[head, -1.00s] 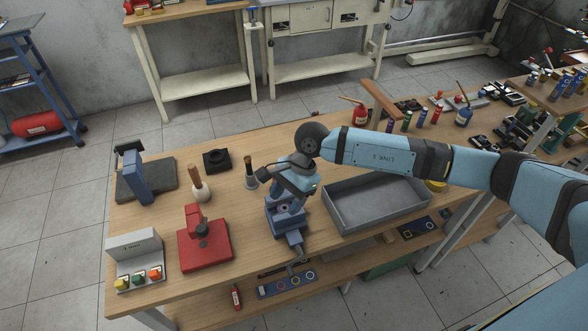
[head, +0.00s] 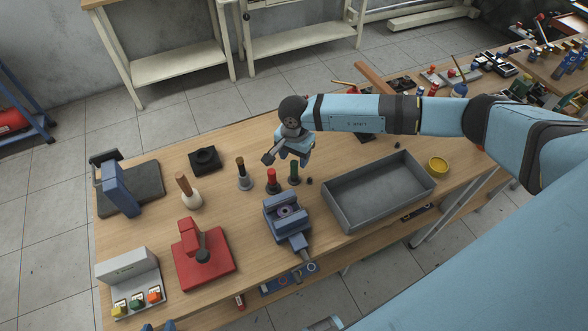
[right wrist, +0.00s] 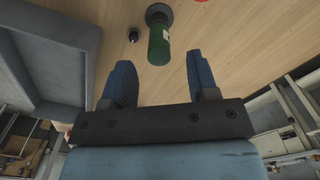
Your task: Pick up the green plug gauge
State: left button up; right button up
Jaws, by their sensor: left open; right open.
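The green plug gauge (head: 294,173) stands upright on the wooden bench, behind the blue vise and beside a red plug gauge (head: 272,181). In the right wrist view the green plug gauge (right wrist: 159,45) shows its green handle on a dark round base, between and just beyond my finger lines. My right gripper (head: 287,158) is open and empty, over the bench just behind the gauge; its fingers also show in the right wrist view (right wrist: 160,72). I see no contact with the gauge. Two blue fingertips of my left gripper (head: 159,327) show at the bottom edge, open and apart.
The blue vise (head: 288,212) stands in front of the gauges, with a grey tray (head: 350,212) to its right. A small dark knob (right wrist: 133,35) lies near the green gauge.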

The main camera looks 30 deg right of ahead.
aim_at(294, 162)
jog(key=shift+s+a+f+p, duration=0.1)
jog(key=shift+f+p, duration=0.3)
jog(key=shift+f, duration=0.15)
notch_tip(294, 162, down, 4)
jog(key=shift+r+p, duration=0.15)
jog(key=shift+p, duration=0.4)
jog(key=shift+f, duration=0.3)
jog(key=shift+c, duration=0.9)
grip_shut()
jog(key=shift+r, duration=0.1)
notch_tip(294, 162, up, 20)
jog(key=b, duration=0.3)
jog(key=shift+b, duration=0.3)
